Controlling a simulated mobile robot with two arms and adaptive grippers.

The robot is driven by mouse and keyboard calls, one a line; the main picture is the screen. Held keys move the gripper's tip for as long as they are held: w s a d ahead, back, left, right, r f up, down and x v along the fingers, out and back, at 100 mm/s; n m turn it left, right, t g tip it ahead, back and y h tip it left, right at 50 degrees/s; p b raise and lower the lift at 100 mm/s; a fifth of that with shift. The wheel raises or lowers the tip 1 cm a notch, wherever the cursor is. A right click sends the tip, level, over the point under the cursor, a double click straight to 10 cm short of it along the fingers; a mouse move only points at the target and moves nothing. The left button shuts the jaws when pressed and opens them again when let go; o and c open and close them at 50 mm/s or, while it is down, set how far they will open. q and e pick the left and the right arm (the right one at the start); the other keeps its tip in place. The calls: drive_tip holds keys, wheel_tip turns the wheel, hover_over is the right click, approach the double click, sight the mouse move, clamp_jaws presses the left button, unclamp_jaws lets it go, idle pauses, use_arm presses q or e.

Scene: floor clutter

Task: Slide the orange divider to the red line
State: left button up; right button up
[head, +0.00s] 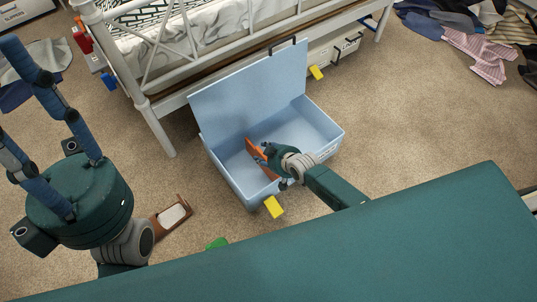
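The orange divider (263,165) stands tilted inside the light blue box (233,186), towards its left part. My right gripper (266,153) reaches into the box from the lower right and is at the divider, covering part of it. The fingertips are small and partly hidden, so I cannot tell whether they are closed on the divider. I cannot make out a red line in the box. My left gripper (8,95) is up close at the left edge, its dark blue fingers spread apart and empty, away from the box.
The box's lid (250,90) stands open at the back, beside the white bed frame (160,125). Yellow tabs (274,206) show at the box's front and behind its right side. A brown framed object (172,216) lies on the carpet. Clothes (480,50) lie at the upper right.

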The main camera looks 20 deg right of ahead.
drive_tip(key=v, duration=1.2)
drive_tip(key=shift+d, duration=0.1)
